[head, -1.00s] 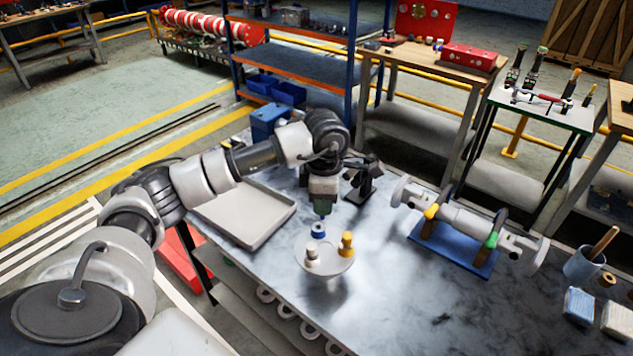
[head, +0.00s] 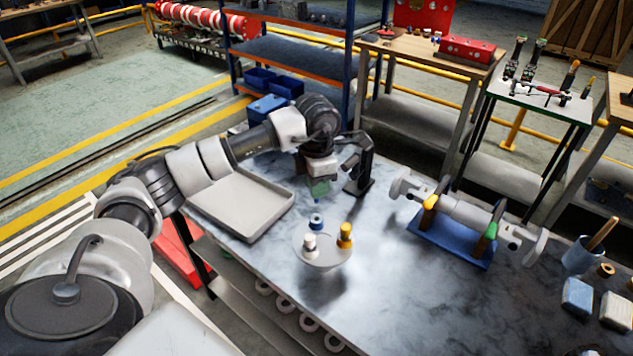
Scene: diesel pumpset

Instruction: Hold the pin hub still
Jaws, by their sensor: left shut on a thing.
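The pin hub (head: 322,262) is a grey round disc on the marbled bench top, with a blue pin (head: 316,222), a white pin (head: 309,243) and a yellow pin (head: 345,233) standing on it. My left gripper (head: 319,188) points down just above and behind the hub, apart from the disc. It is shut on a small green piece with a blue tip (head: 317,199), which hangs over the blue pin with a small gap. The fingers are small and hard to make out. My right gripper is not in view.
A grey tray (head: 270,226) lies left of the hub. A black stand (head: 361,172) is close behind my left gripper. A metal shaft on a blue cradle (head: 452,243) stands to the right, with a blue cup (head: 578,259) beyond. The bench's front middle is clear.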

